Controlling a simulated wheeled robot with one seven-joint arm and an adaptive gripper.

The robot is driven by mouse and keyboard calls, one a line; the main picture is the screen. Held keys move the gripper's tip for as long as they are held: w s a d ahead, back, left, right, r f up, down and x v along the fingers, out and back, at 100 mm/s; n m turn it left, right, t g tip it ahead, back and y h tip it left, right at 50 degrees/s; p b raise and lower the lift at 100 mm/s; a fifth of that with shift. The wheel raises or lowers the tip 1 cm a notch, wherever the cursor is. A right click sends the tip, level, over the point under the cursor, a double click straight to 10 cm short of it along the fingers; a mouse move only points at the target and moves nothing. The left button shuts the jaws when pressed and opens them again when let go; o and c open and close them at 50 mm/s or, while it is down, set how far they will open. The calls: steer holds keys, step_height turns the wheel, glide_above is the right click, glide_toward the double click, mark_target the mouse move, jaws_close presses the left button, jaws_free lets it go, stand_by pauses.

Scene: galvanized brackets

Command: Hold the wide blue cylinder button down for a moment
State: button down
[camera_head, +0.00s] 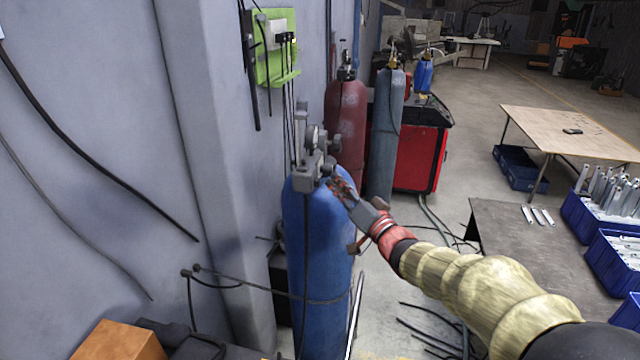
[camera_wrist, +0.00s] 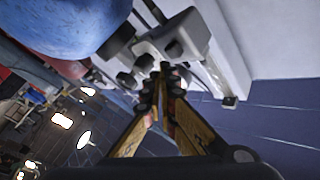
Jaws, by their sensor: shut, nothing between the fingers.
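The wide blue cylinder (camera_head: 318,255) stands upright by the wall, with a grey valve fitting (camera_head: 310,165) on its top. I cannot make out a distinct button on it. My gripper (camera_head: 336,184) is at the right of the fitting, near the cylinder's shoulder, shut and empty. In the wrist view the rounded blue cylinder (camera_wrist: 70,22) fills the upper left. The grey fitting (camera_wrist: 172,38) with dark round knobs lies just beyond my shut fingertips (camera_wrist: 162,72). I cannot tell whether the fingertips touch it.
A red cylinder (camera_head: 346,125) and a narrower grey-blue cylinder (camera_head: 384,135) stand behind, beside a red cabinet (camera_head: 420,150). A green wall panel (camera_head: 272,70) holds hanging cables. A dark table (camera_head: 525,250) and blue crates (camera_head: 590,222) are at the right. An orange box (camera_head: 120,342) is at lower left.

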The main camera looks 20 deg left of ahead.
steer(key=d, duration=0.5)
steer(key=shift+w+p, duration=0.15)
steer(key=shift+p, duration=0.15)
